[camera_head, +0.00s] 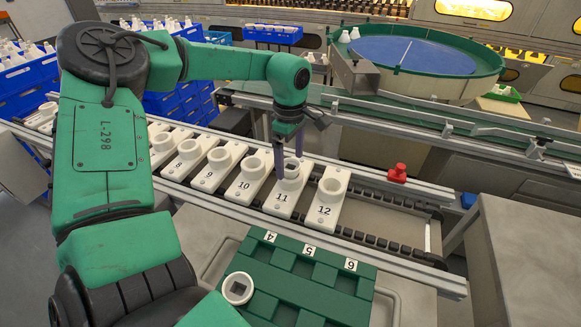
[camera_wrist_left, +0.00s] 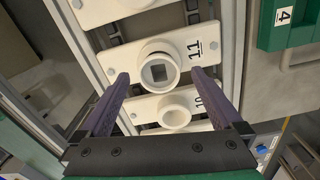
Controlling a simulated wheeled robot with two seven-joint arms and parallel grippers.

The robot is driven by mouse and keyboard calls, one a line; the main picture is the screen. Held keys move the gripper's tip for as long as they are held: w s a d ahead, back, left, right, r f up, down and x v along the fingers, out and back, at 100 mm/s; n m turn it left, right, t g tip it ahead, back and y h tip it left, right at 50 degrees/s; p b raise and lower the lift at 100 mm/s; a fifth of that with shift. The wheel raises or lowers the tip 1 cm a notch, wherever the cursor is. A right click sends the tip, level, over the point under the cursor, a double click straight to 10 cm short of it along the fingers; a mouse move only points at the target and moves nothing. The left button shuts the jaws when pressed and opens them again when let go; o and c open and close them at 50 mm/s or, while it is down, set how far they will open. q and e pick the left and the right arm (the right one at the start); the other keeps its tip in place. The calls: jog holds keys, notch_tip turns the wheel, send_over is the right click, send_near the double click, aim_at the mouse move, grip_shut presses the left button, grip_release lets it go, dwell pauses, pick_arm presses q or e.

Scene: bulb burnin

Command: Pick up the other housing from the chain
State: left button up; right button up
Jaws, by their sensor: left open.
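A white round housing with a square grey recess (camera_head: 291,168) sits in the cup of carrier 11 (camera_head: 279,200) on the chain. In the left wrist view the housing (camera_wrist_left: 159,73) lies between my fingertips, with a gap on each side. My left gripper (camera_head: 288,152) is open above carrier 11, its purple fingers pointing down; the fingers also show in the left wrist view (camera_wrist_left: 160,76). A second housing of the same look (camera_head: 238,288) sits on the left of the green tray (camera_head: 312,290). My right gripper is not in view.
Carrier 12 (camera_head: 325,211) and carrier 10 (camera_head: 245,186) flank carrier 11, their cups looking empty. A red button (camera_head: 398,173) stands on the chain's far rail. Blue crates (camera_head: 190,100) and a round green-rimmed table (camera_head: 420,55) are behind.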

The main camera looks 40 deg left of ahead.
pick_arm(q)
jog(key=shift+w+f, duration=0.1)
jog(key=shift+f, duration=0.25)
jog(key=c, duration=1.4)
jog(key=shift+r, duration=0.2)
